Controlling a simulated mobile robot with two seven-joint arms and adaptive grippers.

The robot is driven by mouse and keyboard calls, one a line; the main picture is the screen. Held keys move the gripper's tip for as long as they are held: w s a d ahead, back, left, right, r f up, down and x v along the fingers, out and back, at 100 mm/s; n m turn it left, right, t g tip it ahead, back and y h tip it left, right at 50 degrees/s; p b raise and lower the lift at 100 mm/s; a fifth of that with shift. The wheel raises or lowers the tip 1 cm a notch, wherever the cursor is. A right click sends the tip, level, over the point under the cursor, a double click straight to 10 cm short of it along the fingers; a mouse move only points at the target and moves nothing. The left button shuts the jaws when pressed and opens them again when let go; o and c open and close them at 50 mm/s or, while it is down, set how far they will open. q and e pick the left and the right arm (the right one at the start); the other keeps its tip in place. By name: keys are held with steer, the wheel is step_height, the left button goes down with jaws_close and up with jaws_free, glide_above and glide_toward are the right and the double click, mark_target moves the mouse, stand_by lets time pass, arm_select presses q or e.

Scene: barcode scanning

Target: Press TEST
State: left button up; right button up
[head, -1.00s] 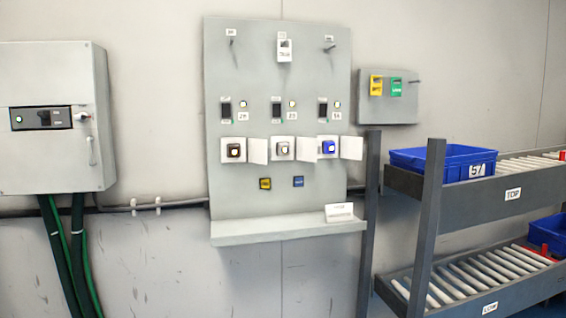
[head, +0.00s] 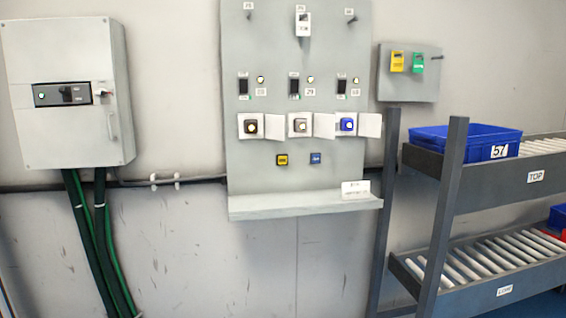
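A grey wall panel (head: 299,177) stands in the middle of the head view. Low on it are a yellow square button (head: 282,160) and a blue square button (head: 315,158), side by side. Their lettering is too small to read, so I cannot tell which one, if either, is marked TEST. Above them is a row of three white boxes with open flaps, holding a dark button unit (head: 250,126), a grey one (head: 299,125) and a blue one (head: 347,124). Neither of my grippers is in view.
A grey cabinet (head: 65,130) with thick cables hangs at left. A shelf ledge (head: 300,207) juts out under the panel and carries a white card (head: 355,188). A roller rack (head: 480,185) with a blue crate (head: 430,141) stands at right. A small board (head: 408,88) hangs behind it.

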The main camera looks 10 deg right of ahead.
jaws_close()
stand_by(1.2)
